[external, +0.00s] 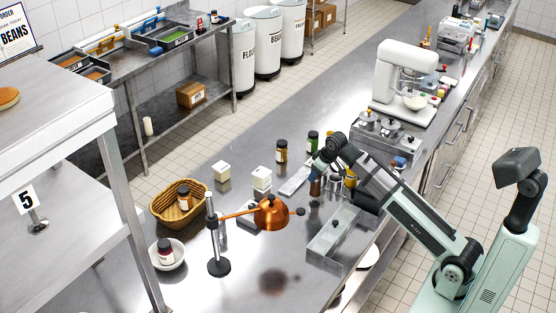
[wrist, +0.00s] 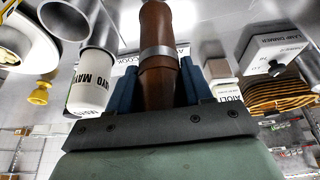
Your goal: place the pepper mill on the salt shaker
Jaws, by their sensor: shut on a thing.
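The pepper mill (wrist: 158,50) is brown wood with a metal band. In the wrist view it stands between the blue fingers of my gripper (wrist: 160,82), which is shut on it. In the external view my gripper (external: 318,172) is over the steel counter, with the brown mill (external: 315,187) below it. I cannot pick out the salt shaker for sure. Small metal cylinders (external: 335,184) stand just right of the mill, partly hidden by my arm. Whether the mill touches anything below is too small to tell.
An orange heat lamp (external: 271,213) on a stand is left of my gripper. A white mayo container (wrist: 90,92) is close left of the mill in the wrist view.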

